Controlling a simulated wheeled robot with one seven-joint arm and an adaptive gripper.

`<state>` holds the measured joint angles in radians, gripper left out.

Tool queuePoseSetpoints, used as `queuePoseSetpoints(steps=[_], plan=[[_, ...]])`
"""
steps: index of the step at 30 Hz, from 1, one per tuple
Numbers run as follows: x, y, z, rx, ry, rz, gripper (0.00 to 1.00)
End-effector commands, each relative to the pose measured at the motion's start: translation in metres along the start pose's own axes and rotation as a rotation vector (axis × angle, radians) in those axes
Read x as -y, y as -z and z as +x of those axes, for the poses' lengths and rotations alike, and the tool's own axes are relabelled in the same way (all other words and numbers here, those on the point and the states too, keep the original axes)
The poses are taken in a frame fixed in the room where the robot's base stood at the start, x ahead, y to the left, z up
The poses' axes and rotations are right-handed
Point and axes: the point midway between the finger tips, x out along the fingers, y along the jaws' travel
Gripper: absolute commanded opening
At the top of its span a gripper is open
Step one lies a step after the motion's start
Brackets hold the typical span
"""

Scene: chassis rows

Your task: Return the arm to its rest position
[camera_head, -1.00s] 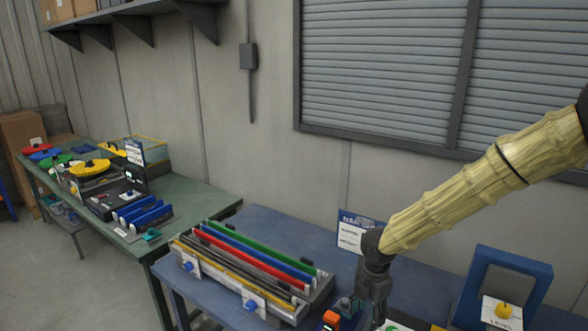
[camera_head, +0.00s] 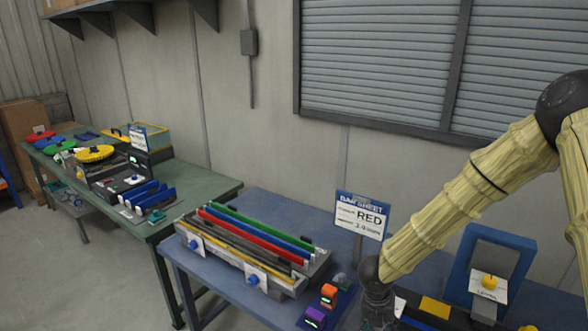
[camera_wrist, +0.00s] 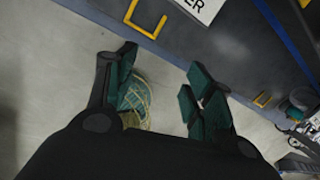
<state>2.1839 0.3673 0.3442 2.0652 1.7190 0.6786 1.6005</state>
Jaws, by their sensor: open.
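My arm with its yellowish sleeve (camera_head: 460,210) reaches in from the right in the head view, with its dark elbow joint in sight at the right edge. It slopes down to the left over the blue bench. My gripper shows only as a dark part at the bottom edge of the head view, where its fingertips are out of the picture. In the wrist view my gripper (camera_wrist: 158,88) has its two green-padded fingers spread apart. No object is held between them; grey floor shows in the gap, with a patterned yellow-green thing beside the left finger.
The blue bench (camera_head: 262,210) holds a rack of coloured bars (camera_head: 255,243), a RED sign (camera_head: 361,215), orange (camera_head: 329,295) and purple (camera_head: 315,316) blocks, and a blue stand (camera_head: 495,268). A green bench (camera_head: 200,193) stands at left. Yellow handles (camera_wrist: 147,20) show in the wrist view.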

Motion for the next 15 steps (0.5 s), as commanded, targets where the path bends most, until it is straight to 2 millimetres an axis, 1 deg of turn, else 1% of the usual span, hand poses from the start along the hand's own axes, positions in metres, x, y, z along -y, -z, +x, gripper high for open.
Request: queuePoseSetpoints(steps=[1,5,6,11,15], plan=[[0.004,0.008,0.011,0.007,0.021,-0.091,0.52],[0.018,0.028,0.042,0.034,0.077,-0.420,0.52],[0.023,0.035,0.052,0.039,0.094,-0.533,0.52],[0.038,0.064,0.085,0.053,0.147,-0.983,0.52],[0.047,0.093,0.110,0.055,0.175,-1.382,0.52]])
